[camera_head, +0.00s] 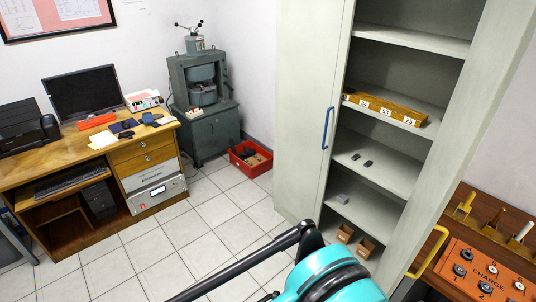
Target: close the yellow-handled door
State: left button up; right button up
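The yellow-handled door (462,150) is the grey panel on the right side of the tall grey cabinet. It stands open, swung out toward me, so the shelves show. Its yellow handle (429,252) is at the lower right, near the door's free edge. The other door (305,100), with a blue handle (327,128), covers the left part of the cabinet. A teal and black part of my own body is at the bottom centre, in front of the cabinet's lower part. Neither gripper can be made out in this view.
An orange panel (478,262) with knobs and the word CHARGE is right of the yellow handle, close to it. A wooden desk (125,160), a grey machine (208,130) and a red crate (250,158) stand at the left and back. Tiled floor (200,215) between is clear.

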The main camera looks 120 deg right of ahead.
aim_at(506, 29)
jog(key=k+j+z, duration=0.4)
jog(key=k+z, duration=0.4)
jog(key=k, duration=0.25)
jog(key=z, duration=3.65)
jog(key=k+l+z, duration=0.1)
jog(key=l, duration=0.4)
jog(key=k+l+z, duration=0.1)
jog(key=l, duration=0.4)
jog(key=k+l, duration=0.1)
jog(key=l, duration=0.4)
jog(key=z, duration=0.05)
